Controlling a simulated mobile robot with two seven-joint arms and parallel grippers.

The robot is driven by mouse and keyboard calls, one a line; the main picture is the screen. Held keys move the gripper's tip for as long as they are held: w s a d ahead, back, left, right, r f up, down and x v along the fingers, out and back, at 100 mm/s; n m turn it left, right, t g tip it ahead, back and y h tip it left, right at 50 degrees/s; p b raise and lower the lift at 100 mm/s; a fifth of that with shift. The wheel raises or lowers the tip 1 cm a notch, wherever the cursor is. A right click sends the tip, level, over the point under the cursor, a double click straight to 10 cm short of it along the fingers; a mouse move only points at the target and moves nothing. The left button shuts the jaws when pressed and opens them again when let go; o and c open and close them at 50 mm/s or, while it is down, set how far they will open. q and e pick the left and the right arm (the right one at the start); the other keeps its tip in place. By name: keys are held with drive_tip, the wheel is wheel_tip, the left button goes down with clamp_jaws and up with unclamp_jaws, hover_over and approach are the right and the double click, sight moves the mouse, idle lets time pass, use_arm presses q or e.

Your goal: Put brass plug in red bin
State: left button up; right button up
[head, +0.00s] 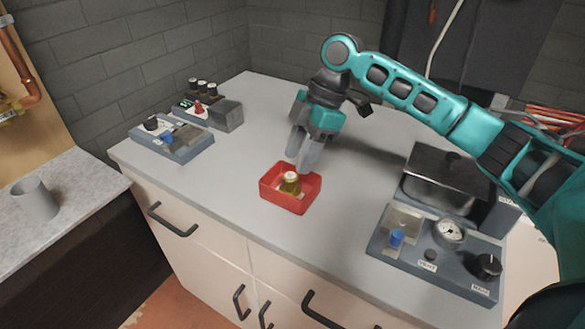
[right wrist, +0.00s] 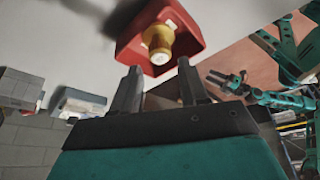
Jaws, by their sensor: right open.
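The brass plug (head: 290,183) stands inside the red bin (head: 283,203) on the grey worktop. The right wrist view also shows the plug (right wrist: 159,42) within the red bin (right wrist: 190,40). My right gripper (head: 302,160) is open and empty, with its fingers pointing down just behind and above the bin's far edge. In the right wrist view the plug lies beyond the gap between the two fingertips (right wrist: 158,70), apart from them. My left gripper (right wrist: 222,80) shows small at the right of the right wrist view; its jaws are too small to judge.
A control panel (head: 190,140) with knobs and a grey block (head: 226,116) stand at the back left. A gauge panel (head: 420,262) and a dark lidded box (head: 447,175) stand at the right. A grey cup (head: 36,200) is on the left counter. Worktop around the bin is clear.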

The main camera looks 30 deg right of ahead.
drive_tip(key=v, duration=0.6)
drive_tip(key=shift+r, duration=0.2)
drive_tip(key=shift+s+f, duration=0.1)
